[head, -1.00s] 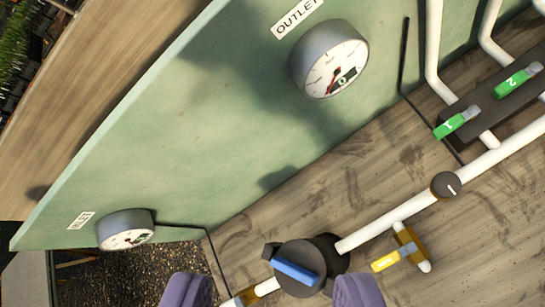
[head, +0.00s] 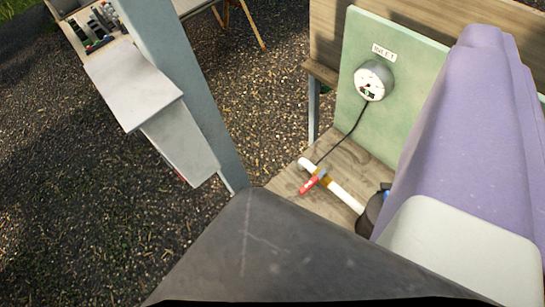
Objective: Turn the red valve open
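The red valve handle (head: 311,183) sits on a white pipe (head: 345,197) at the left end of the wooden bench. The handle lies across the pipe, close to the pipe's open end. My gripper (head: 476,120) shows as a large purple finger close to the camera at the right. Only one finger can be made out, so its opening is not clear. It appears apart from the red handle, to the right in the picture. A dark round valve body with a bit of blue (head: 385,189) is partly hidden behind the gripper.
A green panel (head: 352,118) with an INLET label (head: 384,52) and a gauge (head: 373,81) stands behind the pipe. A grey post (head: 178,75) and a pale board (head: 132,86) stand at the left. Gravel ground between them is mostly clear.

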